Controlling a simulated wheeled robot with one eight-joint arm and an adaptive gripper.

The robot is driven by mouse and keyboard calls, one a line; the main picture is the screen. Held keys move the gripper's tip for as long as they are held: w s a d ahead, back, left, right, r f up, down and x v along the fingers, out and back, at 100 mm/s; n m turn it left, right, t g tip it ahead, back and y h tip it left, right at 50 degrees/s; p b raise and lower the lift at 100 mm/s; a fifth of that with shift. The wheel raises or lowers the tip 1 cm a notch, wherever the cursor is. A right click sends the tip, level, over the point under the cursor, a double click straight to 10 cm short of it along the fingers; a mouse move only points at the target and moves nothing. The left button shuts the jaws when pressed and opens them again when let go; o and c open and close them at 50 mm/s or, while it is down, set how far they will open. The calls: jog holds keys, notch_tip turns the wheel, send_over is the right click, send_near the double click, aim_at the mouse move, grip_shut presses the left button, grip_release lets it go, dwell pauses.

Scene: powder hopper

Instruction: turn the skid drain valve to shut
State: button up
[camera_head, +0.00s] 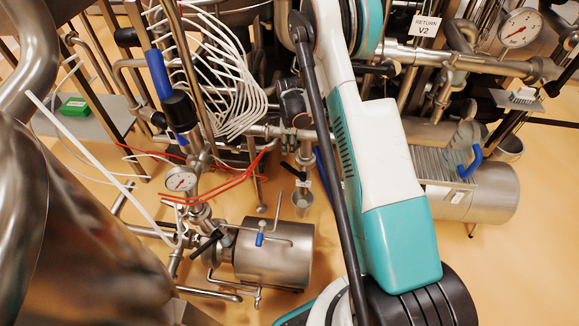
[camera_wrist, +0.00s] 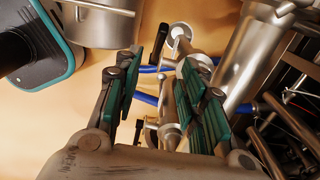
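My gripper (camera_wrist: 172,52) is open in the wrist view, its two green-padded fingers apart. Between and beyond the fingers are steel pipe fittings, a black lever handle (camera_wrist: 177,33) and blue bars or handles (camera_wrist: 148,98). I cannot tell whether either finger touches them. In the head view a small blue-handled valve (camera_head: 260,239) sits by a steel cylinder, with a black lever (camera_head: 207,243) to its left. Another blue handle (camera_head: 469,163) is at the right. No label shows which is the skid drain valve. My gripper is hidden in the head view.
A steel vessel (camera_head: 80,225) fills the left. Pressure gauges (camera_head: 181,181), white coiled tubing and red cables crowd the pipework. A sign (camera_head: 424,26) reads RETURN V2. Steel cylinders (camera_head: 275,254) stand low on both sides of my arm. Open orange floor shows at the lower right.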

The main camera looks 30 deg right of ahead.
aim_at(289, 165)
notch_tip(289, 165, down, 14)
jog(key=b, duration=0.5)
jog(key=shift+r, duration=0.1)
grip_shut()
